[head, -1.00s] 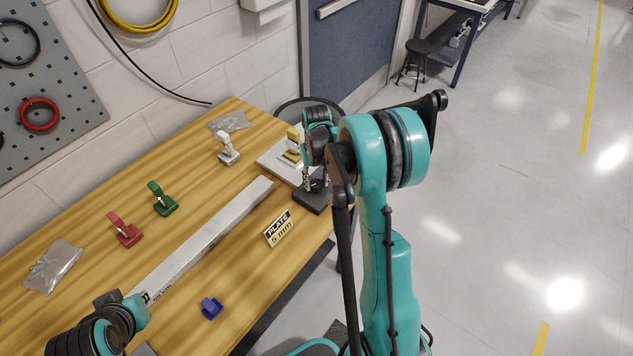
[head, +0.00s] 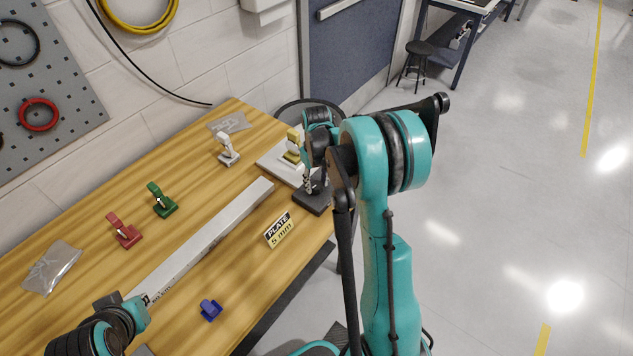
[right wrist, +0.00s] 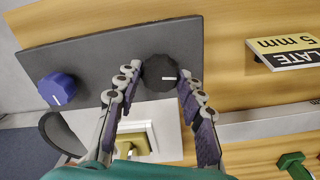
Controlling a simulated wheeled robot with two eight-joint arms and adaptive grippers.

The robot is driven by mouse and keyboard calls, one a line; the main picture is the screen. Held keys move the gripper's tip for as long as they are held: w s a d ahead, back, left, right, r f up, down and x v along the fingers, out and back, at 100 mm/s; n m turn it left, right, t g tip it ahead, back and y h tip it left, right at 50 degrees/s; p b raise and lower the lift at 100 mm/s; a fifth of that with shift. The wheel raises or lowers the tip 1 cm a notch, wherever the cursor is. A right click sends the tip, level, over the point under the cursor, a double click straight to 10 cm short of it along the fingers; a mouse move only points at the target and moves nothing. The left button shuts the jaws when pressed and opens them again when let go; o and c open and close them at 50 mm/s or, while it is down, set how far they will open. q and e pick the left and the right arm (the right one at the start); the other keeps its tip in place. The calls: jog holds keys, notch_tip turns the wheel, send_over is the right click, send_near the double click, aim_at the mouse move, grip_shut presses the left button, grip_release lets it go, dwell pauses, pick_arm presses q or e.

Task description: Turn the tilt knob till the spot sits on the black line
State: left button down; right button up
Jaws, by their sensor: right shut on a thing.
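In the right wrist view a black knob (right wrist: 159,72) with a white pointer mark sits on a dark base plate (right wrist: 120,42). My right gripper (right wrist: 157,76) is shut on this knob, a finger on each side. A blue-purple knob (right wrist: 57,89) with a white mark stands on the same plate, apart from the fingers. In the head view the dark base (head: 312,200) is at the table's right end, and my right gripper (head: 312,184) is over it, partly hidden by my arm. My left gripper (head: 132,306) is at the lower left, its fingers unclear. I cannot make out the spot or the black line.
A long pale bar (head: 205,235) lies along the table. A "PLATE 5 mm" sign (head: 279,229) stands near the front edge. Red (head: 123,231), green (head: 161,200), white (head: 228,150) and blue (head: 210,309) mounts stand around it. A yellow mount (head: 293,146) is behind the base.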

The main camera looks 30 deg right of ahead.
aim_at(316, 185)
jog(key=o, duration=1.2)
jog(key=shift+c, duration=0.2)
notch_tip(316, 185, up, 12)
